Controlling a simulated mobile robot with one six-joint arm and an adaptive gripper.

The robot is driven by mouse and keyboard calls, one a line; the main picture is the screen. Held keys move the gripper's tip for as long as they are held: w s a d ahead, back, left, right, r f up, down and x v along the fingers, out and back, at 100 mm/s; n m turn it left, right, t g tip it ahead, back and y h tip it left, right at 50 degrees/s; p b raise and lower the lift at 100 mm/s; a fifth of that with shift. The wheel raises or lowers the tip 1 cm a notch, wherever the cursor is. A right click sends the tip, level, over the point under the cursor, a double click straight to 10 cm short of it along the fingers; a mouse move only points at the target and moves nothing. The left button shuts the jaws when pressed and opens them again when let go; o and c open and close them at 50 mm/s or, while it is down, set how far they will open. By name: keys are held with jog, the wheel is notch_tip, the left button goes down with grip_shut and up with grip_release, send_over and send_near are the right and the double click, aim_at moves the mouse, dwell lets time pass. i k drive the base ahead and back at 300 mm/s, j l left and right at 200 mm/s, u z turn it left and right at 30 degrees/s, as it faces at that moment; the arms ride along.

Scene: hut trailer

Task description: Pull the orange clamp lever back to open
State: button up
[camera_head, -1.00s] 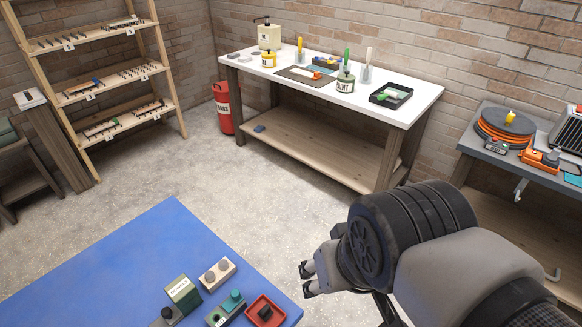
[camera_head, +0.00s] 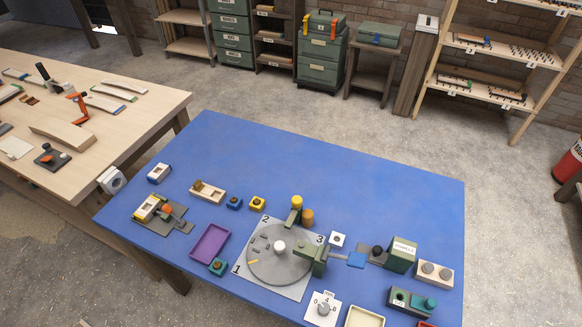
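A small orange clamp-like piece (camera_head: 78,108) stands on the light wooden workbench (camera_head: 150,100) at the left, beside several curved wooden strips. It is too small to tell which part is the lever or whether it is open. A toggle-like fixture with an orange knob (camera_head: 167,209) sits at the left of the blue table (camera_head: 330,165). My gripper is not in this view.
The blue table bears a grey round turntable (camera_head: 280,252), a purple tray (camera_head: 209,243) and several small fixtures. A white-and-grey device (camera_head: 111,180) sits at the wooden bench's corner. Bare concrete floor (camera_head: 300,115) lies behind the tables. Green cabinets (camera_head: 320,58) and shelves line the back.

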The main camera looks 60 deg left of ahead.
aim_at(166, 209)
jog(key=u, duration=3.1)
jog(key=i+j, duration=0.15)
jog(key=i, duration=0.2)
jog(key=i+j+z, duration=0.1)
jog(key=i, duration=0.3)
jog(key=i+j+z, duration=0.1)
jog(key=i, duration=0.25)
jog(key=j, duration=0.1)
